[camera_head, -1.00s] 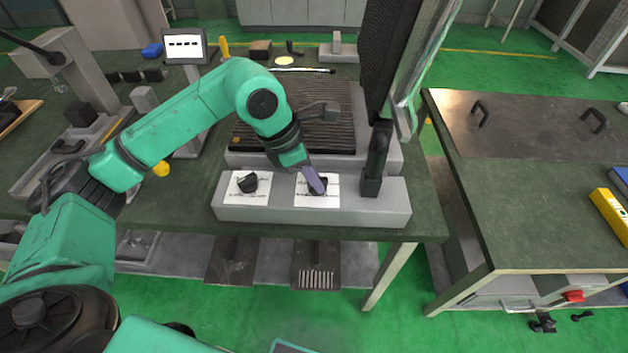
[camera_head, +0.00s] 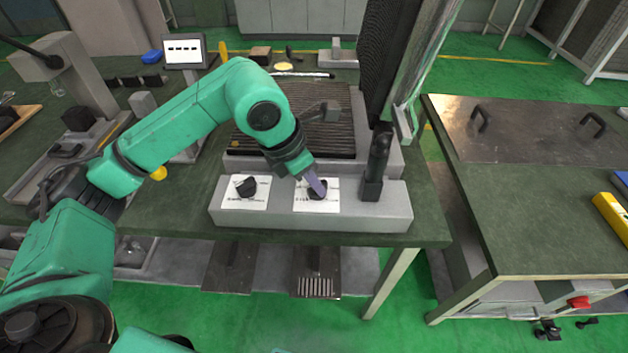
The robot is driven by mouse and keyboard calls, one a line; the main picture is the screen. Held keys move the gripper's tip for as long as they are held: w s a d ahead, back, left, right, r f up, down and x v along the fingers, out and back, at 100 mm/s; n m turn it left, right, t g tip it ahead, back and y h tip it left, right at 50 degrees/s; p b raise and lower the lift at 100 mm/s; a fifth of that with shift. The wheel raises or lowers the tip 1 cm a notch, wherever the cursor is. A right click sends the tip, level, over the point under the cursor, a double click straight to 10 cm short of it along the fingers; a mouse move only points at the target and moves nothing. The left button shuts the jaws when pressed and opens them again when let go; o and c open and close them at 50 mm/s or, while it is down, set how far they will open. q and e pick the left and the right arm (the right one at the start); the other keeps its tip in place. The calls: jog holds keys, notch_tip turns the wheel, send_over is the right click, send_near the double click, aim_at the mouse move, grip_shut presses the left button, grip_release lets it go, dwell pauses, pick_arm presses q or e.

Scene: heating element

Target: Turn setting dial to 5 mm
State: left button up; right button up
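Two black dials sit on white label plates on the front of a grey control panel (camera_head: 290,222). The left dial (camera_head: 247,187) is uncovered. The right dial (camera_head: 322,192) is partly hidden by the fingers of my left gripper (camera_head: 318,188), which reach down onto it from the upper left. The label print is too small to read, so I cannot tell which setting either dial shows. I cannot tell whether the fingers are closed around the right dial or only beside it. My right gripper is not in view.
A black lever handle (camera_head: 378,160) stands upright at the panel's right end. Behind the panel is a ribbed dark heating plate (camera_head: 330,125) with a raised dark cover (camera_head: 385,60). A small display (camera_head: 184,50) stands at the back left. Another table (camera_head: 500,190) is on the right.

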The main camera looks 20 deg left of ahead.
pick_arm(q)
jog(key=o, duration=0.3)
jog(key=v, duration=1.4)
jog(key=shift+r, duration=0.3)
